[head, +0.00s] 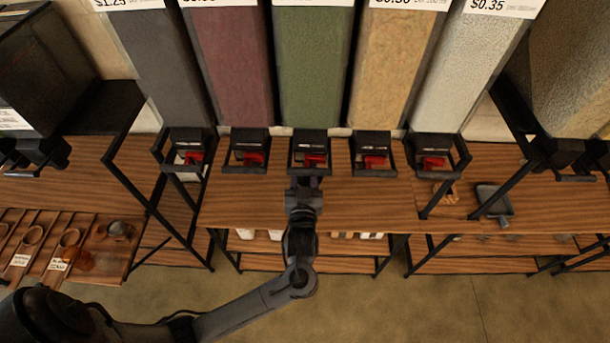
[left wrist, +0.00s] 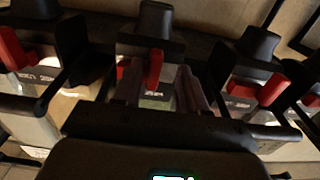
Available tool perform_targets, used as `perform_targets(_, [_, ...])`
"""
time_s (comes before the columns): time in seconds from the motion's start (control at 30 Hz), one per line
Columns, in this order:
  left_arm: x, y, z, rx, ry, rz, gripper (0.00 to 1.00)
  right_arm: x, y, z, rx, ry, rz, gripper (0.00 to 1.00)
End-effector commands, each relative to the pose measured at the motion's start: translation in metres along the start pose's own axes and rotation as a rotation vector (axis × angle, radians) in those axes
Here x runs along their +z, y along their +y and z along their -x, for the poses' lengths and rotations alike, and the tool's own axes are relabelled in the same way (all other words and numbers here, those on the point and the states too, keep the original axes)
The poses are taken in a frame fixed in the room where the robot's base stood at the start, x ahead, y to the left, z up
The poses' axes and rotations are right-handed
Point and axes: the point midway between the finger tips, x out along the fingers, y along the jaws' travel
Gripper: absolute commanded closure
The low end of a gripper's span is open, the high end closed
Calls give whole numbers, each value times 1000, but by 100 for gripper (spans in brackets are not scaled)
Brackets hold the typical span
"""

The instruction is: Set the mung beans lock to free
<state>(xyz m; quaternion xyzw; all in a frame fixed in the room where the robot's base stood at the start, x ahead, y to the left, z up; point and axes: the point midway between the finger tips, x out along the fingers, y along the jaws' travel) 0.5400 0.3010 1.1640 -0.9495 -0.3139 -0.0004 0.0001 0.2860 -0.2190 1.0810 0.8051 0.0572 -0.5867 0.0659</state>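The mung beans dispenser is most likely the tall bin of green contents (head: 313,65) in the middle of the row; no name is readable. Its black outlet frame holds a red lock (head: 315,160). In the left wrist view the central red lock (left wrist: 155,69) stands upright between my fingers. My left gripper (head: 305,183) reaches up to this outlet from below. In the wrist view its two fingers (left wrist: 163,88) are apart, one on each side of the red lock. Contact with the lock cannot be told. My right gripper is not in view.
Similar outlets with red locks stand close on both sides, including the maroon bin's (head: 250,158) and the tan bin's (head: 374,161). Black frames separate them. The wooden shelf (head: 365,208) below is mostly clear. A dark scoop (head: 493,199) lies at the right.

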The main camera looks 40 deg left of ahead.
Motion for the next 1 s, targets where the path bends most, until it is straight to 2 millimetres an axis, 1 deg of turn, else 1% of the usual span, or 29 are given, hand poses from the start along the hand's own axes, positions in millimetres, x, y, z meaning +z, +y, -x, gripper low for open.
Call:
perform_targets(0.23, [0, 1, 1, 3, -1, 0, 58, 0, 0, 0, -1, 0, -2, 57])
perform_targets(0.37, [2, 1, 7, 4, -2, 1, 58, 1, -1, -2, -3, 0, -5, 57])
perform_targets(0.47, [2, 1, 18, 4, -2, 1, 58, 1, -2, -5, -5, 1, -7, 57])
perform_targets(0.8, [3, 1, 75, 3, -3, 2, 58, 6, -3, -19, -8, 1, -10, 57])
perform_targets(0.9, [2, 0, 89, 2, -3, 2, 58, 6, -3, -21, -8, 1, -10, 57])
perform_targets(1.0, [2, 0, 99, 2, -2, 1, 58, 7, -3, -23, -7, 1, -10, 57])
